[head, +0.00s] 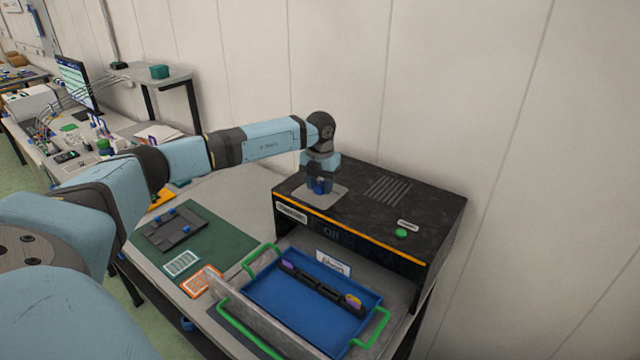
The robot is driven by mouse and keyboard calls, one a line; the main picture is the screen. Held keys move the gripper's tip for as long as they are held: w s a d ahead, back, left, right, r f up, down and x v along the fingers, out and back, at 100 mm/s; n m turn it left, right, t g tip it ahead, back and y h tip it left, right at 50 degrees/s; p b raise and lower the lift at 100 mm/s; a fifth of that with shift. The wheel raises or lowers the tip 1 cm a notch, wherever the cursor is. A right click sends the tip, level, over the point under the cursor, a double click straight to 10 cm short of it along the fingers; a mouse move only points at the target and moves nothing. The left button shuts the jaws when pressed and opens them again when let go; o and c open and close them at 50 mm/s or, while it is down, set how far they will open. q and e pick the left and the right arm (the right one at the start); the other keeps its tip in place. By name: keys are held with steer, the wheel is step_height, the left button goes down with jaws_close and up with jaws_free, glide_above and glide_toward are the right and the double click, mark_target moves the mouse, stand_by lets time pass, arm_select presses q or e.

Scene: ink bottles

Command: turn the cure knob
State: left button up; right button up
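The black cure box (350,215) stands on the bench at the right, with an orange line along its front top edge. My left arm reaches across from the left. My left gripper (320,187) points down over a light grey plate (337,196) on the left part of the box top. The dark blue shape at its tip is small, and I cannot separate fingers from knob there. The knob is not clearly visible; the gripper covers that spot. Whether the fingers are open or shut does not show. My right gripper is out of view.
A green button (401,233) and vent slots (388,191) are on the box top. A blue tray (290,296) with green handles, holding a black rack (322,290), sits in front of the box. A green mat (226,240) with a grey fixture (176,232) lies left.

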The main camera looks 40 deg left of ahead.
arm_select(q)
steer(key=shift+m, duration=0.3)
steer(key=m+b, duration=0.1)
steer(key=m, duration=0.8)
steer(key=shift+b, duration=0.35)
steer(key=shift+m, duration=1)
steer(key=o, duration=0.9)
